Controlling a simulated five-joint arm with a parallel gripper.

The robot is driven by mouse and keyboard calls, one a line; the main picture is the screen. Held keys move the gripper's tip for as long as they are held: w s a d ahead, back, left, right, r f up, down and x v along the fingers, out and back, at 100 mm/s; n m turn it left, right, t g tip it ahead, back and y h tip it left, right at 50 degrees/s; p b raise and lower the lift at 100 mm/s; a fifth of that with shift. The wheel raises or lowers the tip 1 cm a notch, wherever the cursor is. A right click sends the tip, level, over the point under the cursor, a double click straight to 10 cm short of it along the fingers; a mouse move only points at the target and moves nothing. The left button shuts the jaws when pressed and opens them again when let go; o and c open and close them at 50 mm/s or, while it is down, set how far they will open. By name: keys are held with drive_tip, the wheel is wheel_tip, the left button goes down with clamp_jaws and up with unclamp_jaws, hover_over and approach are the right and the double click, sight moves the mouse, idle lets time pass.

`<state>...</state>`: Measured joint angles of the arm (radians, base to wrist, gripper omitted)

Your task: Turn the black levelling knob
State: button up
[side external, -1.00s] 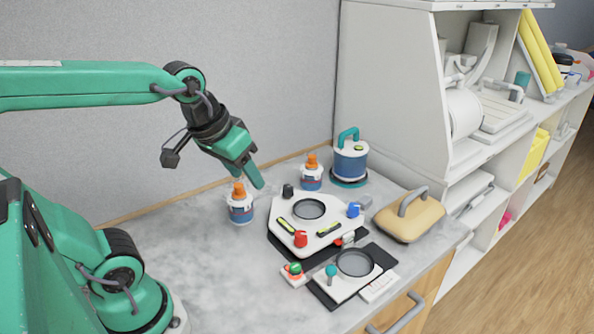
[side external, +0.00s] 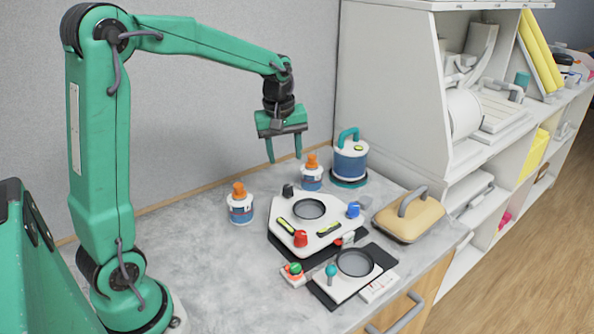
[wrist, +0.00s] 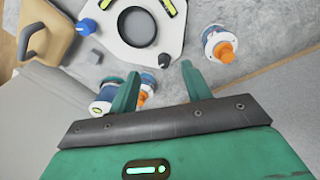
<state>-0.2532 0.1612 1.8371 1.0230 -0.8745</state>
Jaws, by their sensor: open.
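The black knob (side external: 287,190) stands upright on the back left corner of a white plate (side external: 280,211) with a round grey dish in it. Red (side external: 300,239) and blue (side external: 353,209) knobs sit on other corners. In the wrist view the black knob (wrist: 164,60) shows near the gap between my fingertips. My gripper (side external: 284,159) is open and empty, pointing down, above and apart from the black knob. It also shows in the wrist view (wrist: 160,69).
Two orange-capped bottles (side external: 240,208) (side external: 311,176) stand left of and behind the plate. A blue canister (side external: 350,160) stands behind right. A tan handled case (side external: 408,218) lies right, and a second device (side external: 333,287) sits in front. The counter's left front is clear.

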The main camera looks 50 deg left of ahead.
sight(288, 187)
drive_tip(key=w+a+f+n, duration=0.1)
drive_tip(key=f, duration=0.1)
drive_tip(key=w+a+f+n+g, duration=0.1)
drive_tip(key=w+a+f, duration=0.1)
drive_tip(key=w+a+f+n, duration=0.1)
drive_tip(key=a+f+n, duration=0.1)
drive_tip(key=shift+w+a+f, duration=0.2)
drive_tip(key=shift+w+f, duration=0.05)
drive_tip(key=shift+f, duration=0.05)
drive_tip(key=shift+f, duration=0.1)
drive_tip(key=shift+f, duration=3.8)
drive_tip(key=c, duration=1)
